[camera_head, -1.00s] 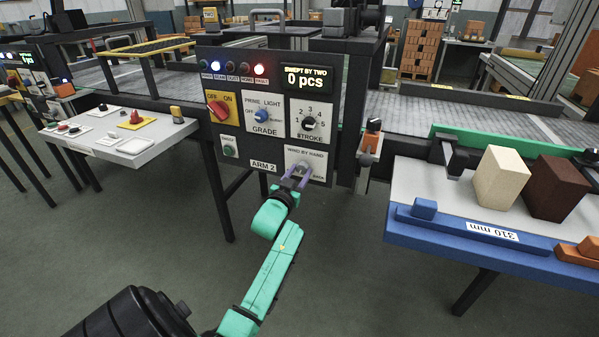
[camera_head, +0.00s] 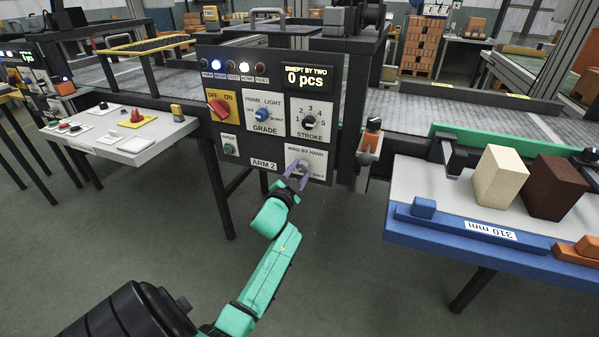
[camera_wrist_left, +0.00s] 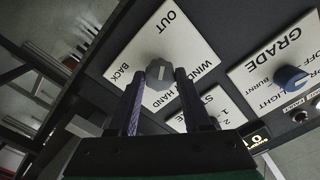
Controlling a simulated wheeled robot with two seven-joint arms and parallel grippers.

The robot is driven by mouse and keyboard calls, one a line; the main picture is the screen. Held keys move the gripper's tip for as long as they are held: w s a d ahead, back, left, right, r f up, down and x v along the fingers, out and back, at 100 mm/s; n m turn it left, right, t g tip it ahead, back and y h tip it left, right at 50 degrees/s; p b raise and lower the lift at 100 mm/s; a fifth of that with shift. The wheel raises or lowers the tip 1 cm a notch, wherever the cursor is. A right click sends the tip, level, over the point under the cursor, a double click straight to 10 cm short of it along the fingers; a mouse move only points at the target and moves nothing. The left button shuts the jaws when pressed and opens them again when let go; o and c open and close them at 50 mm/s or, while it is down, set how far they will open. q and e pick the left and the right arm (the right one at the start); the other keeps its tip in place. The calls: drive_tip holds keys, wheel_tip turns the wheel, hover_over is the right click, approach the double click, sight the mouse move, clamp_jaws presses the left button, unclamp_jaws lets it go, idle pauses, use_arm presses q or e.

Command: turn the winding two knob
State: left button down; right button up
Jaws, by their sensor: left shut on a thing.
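The winding knob is a small grey knob (camera_wrist_left: 158,73) on a white plate marked WIND BY HAND (camera_head: 317,157), low on the right of the dark ARM 2 panel (camera_head: 240,168). In the left wrist view the plate reads OUT and BACK, and the knob's pale mark shows. My left gripper (camera_head: 297,176) reaches the panel from below. Its two purple-grey fingers (camera_wrist_left: 161,80) are closed on the knob, one on each side. In the head view the fingers partly hide the knob. My right gripper is not in view.
The STROKE dial (camera_head: 309,122), blue GRADE knob (camera_head: 263,114) and red OFF/ON switch (camera_head: 219,108) are nearby on the panel. A blue-edged table (camera_head: 470,245) with two blocks stands further right.

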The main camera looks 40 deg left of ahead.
use_arm(q)
drive_tip(key=shift+f, duration=0.1)
drive_tip(key=shift+c, duration=1.8)
unclamp_jaws()
drive_tip(key=v, duration=1.4)
drive_tip(key=shift+s+p, duration=0.35)
drive_tip(key=shift+p, duration=0.1)
drive_tip(key=shift+d, duration=0.15)
